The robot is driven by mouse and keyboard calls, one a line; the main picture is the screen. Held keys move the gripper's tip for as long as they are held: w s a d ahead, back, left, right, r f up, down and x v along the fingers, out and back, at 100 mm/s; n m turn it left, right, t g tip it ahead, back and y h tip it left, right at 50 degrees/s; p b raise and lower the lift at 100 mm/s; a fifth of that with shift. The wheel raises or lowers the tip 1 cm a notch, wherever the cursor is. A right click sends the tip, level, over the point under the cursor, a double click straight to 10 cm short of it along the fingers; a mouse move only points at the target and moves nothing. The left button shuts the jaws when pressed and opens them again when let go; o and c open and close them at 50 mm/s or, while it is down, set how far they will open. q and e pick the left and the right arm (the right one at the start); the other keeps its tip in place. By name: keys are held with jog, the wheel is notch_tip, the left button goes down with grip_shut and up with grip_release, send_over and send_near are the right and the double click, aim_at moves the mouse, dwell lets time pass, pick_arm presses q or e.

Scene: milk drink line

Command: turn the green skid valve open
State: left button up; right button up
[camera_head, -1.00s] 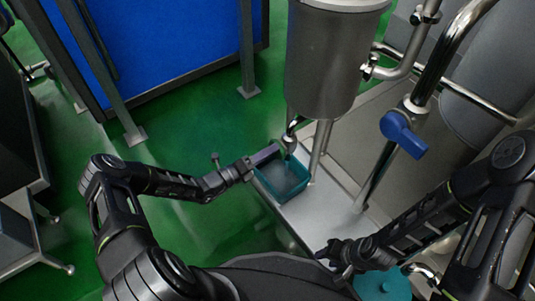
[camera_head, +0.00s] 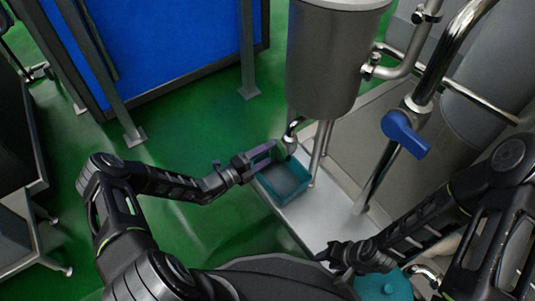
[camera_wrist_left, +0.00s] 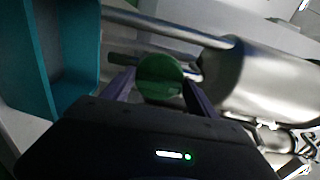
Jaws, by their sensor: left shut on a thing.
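The green skid valve shows as a round green knob (camera_wrist_left: 160,78) in the left wrist view. It sits between the two purple fingers of my left gripper (camera_wrist_left: 160,88), which is shut on it. In the head view my left gripper (camera_head: 268,153) is at the outlet below the steel tank (camera_head: 325,65), just above the teal bin's (camera_head: 293,193) back left edge. The valve is mostly hidden there. My right gripper (camera_head: 337,254) hangs low beside a teal lidded container (camera_head: 383,285), away from the valve. Its fingers are too dark to read.
The teal bin stands open on a pale metal skid (camera_head: 335,215). A steel pipe with a blue handle (camera_head: 404,134) rises at the right. A blue panel (camera_head: 175,45) on metal legs stands at the back left.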

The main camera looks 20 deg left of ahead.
pick_arm(q)
jog(key=o, duration=1.2)
jog(key=shift+o, duration=0.2)
jog(key=p+v, duration=0.2)
jog(key=v, duration=0.5)
jog(key=shift+s+a, duration=0.25)
jog(key=shift+s, duration=0.05)
